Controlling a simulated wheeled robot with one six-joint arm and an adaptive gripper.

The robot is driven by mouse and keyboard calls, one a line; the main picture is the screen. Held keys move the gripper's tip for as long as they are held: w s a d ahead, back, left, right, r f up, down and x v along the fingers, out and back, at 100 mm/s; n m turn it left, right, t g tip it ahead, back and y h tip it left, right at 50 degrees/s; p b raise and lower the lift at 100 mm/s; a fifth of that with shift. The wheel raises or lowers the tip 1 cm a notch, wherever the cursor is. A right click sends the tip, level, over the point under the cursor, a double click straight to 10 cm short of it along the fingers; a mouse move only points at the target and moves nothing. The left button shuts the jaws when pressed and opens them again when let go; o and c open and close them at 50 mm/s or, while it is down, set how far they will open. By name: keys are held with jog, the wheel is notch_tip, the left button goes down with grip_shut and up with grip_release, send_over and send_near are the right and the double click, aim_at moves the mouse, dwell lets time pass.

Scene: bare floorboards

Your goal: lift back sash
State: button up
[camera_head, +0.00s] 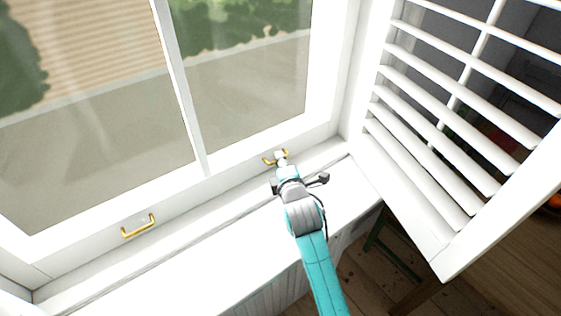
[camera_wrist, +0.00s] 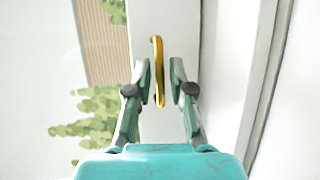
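The white window sash (camera_head: 200,182) stands behind the sill, with two glass panes and a vertical bar between them. Its bottom rail carries two brass handles. The left handle (camera_head: 139,226) is free. My gripper (camera_head: 282,161) is at the right handle (camera_head: 267,161), which it partly covers in the head view. In the wrist view, the brass handle (camera_wrist: 158,71) lies between the two fingers of my gripper (camera_wrist: 159,82). The fingers are apart, with a visible gap between the handle and the right finger; the left finger is very near it, and contact there is unclear.
A white louvred shutter (camera_head: 440,130) stands open on the right, close to my arm. The white sill (camera_head: 190,270) is clear. A dark green chair or stool frame (camera_head: 385,235) stands on the floorboards below the shutter.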

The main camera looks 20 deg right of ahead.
grip_shut()
notch_tip(320, 180, up, 14)
jog(key=shift+r, duration=0.2)
jog(key=shift+o, duration=2.4)
grip_release()
jog(key=shift+f, duration=0.15)
jog(key=v, duration=1.2)
